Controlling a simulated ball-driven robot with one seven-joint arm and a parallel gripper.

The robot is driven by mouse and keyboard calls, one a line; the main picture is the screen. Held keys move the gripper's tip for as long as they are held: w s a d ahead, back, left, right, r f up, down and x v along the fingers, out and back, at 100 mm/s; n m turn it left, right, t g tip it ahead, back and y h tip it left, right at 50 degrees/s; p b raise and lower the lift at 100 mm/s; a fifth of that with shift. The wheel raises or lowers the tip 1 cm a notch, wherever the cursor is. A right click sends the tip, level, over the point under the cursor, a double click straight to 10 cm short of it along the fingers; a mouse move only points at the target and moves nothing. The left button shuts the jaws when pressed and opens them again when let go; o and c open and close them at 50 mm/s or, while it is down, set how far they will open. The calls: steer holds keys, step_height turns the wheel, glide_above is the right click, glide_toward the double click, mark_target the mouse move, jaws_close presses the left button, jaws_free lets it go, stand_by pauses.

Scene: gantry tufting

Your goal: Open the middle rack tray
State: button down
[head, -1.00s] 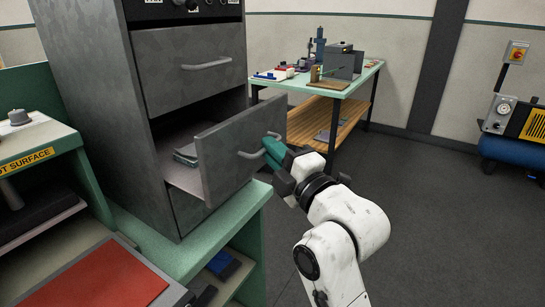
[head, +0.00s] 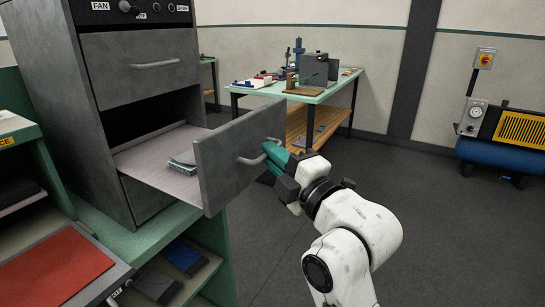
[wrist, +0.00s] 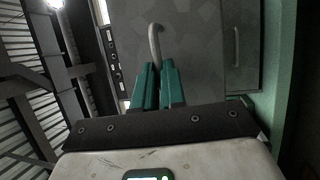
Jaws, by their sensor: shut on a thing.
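The middle rack tray (head: 240,160) is a grey drawer pulled well out of the dark grey cabinet (head: 60,85). Its floor shows, with a small stack of greenish-grey pieces (head: 183,163) lying on it. My gripper (head: 272,152), with teal fingers, is at the tray's front and is shut on the bar handle (head: 250,160). In the wrist view the teal fingers (wrist: 158,72) close around the curved handle (wrist: 155,42). The finger contact itself is partly hidden in the head view.
The upper drawer (head: 140,62) is shut, with its own handle. A green-topped bench (head: 325,92) with tools stands behind. Red and blue items lie at lower left on green shelving (head: 215,255). The floor (head: 440,220) to the right is clear.

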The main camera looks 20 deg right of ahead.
steer(key=shift+f, duration=0.1)
steer(key=c, duration=1.2)
jaws_free()
steer(key=shift+p+v, duration=1.9)
steer(key=shift+v, duration=3.45)
